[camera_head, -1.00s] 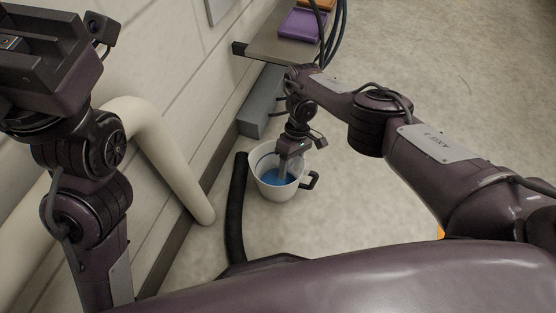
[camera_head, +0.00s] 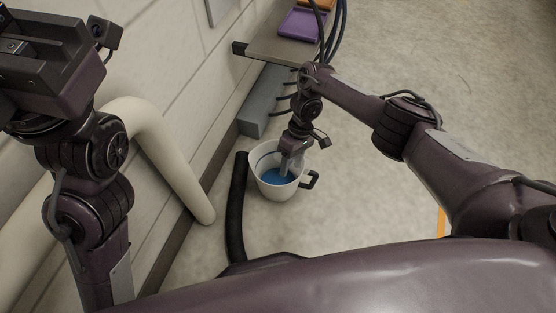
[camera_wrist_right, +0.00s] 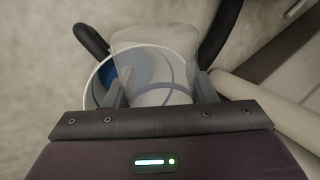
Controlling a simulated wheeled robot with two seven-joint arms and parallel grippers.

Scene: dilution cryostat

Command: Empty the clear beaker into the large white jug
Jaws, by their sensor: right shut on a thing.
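The large white jug (camera_head: 277,190) stands on the floor in the head view, with a dark handle on its right and blue liquid inside. My right gripper (camera_head: 291,168) is over the jug's mouth. In the right wrist view my right gripper (camera_wrist_right: 160,92) is shut on the clear beaker (camera_wrist_right: 155,62), which is see-through and lies in front of the jug's rim (camera_wrist_right: 92,92). How much liquid the beaker holds cannot be made out. My left gripper (camera_head: 40,45) is at the top left of the head view, away from the jug; its fingertips do not show clearly.
A black hose (camera_head: 236,205) lies on the floor just left of the jug. A thick cream pipe (camera_head: 172,160) runs along the wall. A bench (camera_head: 275,45) with a purple tray (camera_head: 302,23) is at the back.

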